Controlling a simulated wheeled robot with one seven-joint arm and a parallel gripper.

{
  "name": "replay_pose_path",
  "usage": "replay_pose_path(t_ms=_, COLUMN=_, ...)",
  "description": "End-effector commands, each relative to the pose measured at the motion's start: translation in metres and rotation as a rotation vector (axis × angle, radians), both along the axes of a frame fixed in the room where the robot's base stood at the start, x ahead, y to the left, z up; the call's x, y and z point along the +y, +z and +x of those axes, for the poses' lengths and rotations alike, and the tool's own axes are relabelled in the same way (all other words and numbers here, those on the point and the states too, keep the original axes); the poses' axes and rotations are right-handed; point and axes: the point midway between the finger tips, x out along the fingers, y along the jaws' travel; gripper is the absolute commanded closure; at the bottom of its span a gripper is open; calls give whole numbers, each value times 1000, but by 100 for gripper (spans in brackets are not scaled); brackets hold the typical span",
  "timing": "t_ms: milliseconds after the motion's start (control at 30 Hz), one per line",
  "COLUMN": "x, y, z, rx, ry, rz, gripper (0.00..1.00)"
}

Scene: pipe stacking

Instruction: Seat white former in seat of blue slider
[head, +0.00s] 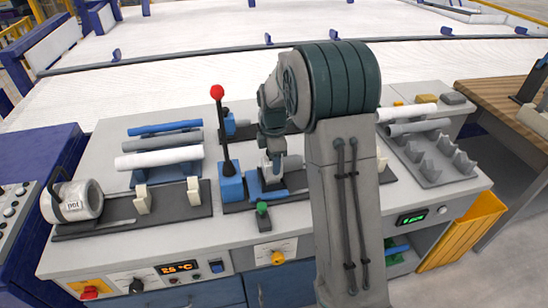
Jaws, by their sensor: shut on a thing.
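My gripper (272,153) points down over the dark base plate in the middle of the bench, partly hidden by my arm. It is shut on a small whitish piece, the white former (267,169), just above the blue slider (254,187). The slider sits on the dark plate, right of the blue block (230,188) with the red-knobbed lever. The view is too small to tell whether the former touches the slider's seat.
A rack (146,178) with blue, grey and white pipes stands at left. A dark plate (105,212) with white supports and a pot lies before it. A grey tray (430,172) with notched holders is at right. My arm hides part of the bench's middle.

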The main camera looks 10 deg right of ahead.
Motion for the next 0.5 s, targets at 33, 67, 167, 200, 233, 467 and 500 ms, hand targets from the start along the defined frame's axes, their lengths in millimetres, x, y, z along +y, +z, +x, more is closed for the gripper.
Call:
replay_pose_path(t_ms=33, x=0, y=-4, z=0, rx=-2, ry=0, rz=0, gripper=92)
replay_pose_path(t_ms=67, x=0, y=-5, z=0, rx=-2, ry=0, rz=0, gripper=92)
replay_pose_path(t_ms=167, x=0, y=-7, z=1, rx=-3, ry=0, rz=0, gripper=92)
replay_pose_path(t_ms=200, x=0, y=-8, z=1, rx=-3, ry=0, rz=0, gripper=92)
replay_pose_path(t_ms=233, x=0, y=-8, z=1, rx=-3, ry=0, rz=0, gripper=92)
replay_pose_path(t_ms=467, x=0, y=-7, z=1, rx=-3, ry=0, rz=0, gripper=50)
replay_pose_path(t_ms=500, x=0, y=-7, z=1, rx=-2, ry=0, rz=0, gripper=39)
